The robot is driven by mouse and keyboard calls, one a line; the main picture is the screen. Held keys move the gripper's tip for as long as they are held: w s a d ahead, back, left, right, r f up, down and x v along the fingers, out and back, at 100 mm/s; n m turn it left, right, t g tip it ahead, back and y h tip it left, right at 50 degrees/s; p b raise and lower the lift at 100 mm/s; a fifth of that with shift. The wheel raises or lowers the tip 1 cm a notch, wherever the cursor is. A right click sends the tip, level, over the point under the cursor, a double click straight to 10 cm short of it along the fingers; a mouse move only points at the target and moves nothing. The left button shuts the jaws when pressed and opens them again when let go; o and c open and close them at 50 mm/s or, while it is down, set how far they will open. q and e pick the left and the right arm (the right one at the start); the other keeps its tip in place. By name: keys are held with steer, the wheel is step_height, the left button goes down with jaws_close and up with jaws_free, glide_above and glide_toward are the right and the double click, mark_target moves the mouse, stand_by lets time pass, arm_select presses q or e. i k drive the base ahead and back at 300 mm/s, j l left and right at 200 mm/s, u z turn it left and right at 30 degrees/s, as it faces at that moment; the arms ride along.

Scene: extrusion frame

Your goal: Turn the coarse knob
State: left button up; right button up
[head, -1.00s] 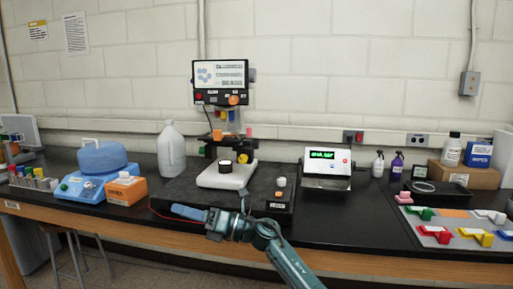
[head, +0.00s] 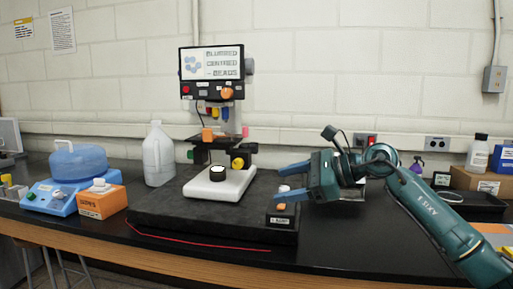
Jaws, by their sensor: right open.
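A microscope-like device stands on a black slab (head: 160,212), with a white base (head: 205,188), a large yellow knob (head: 238,162) low on its right side and a screen (head: 211,62) on top. An orange knob (head: 227,93) sits under the screen. Which knob is the coarse one I cannot read. My right gripper (head: 289,182) is open, with blue fingers pointing left, right of the yellow knob and apart from it. It appears over or near a small control box (head: 282,222) with an orange button and a white knob, partly overlapped by the fingers. My left gripper is not in view.
A white jug (head: 158,158), an orange box (head: 101,202) and a blue machine with a domed lid (head: 80,163) stand to the left. A red cable (head: 190,241) runs along the slab's front. My right arm hides the display unit behind it.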

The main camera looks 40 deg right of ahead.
mark_target(254, 145)
steer(key=i+l, duration=0.35)
steer(key=l, duration=0.15)
steer(key=i+l, duration=0.75)
steer(key=l, duration=0.3)
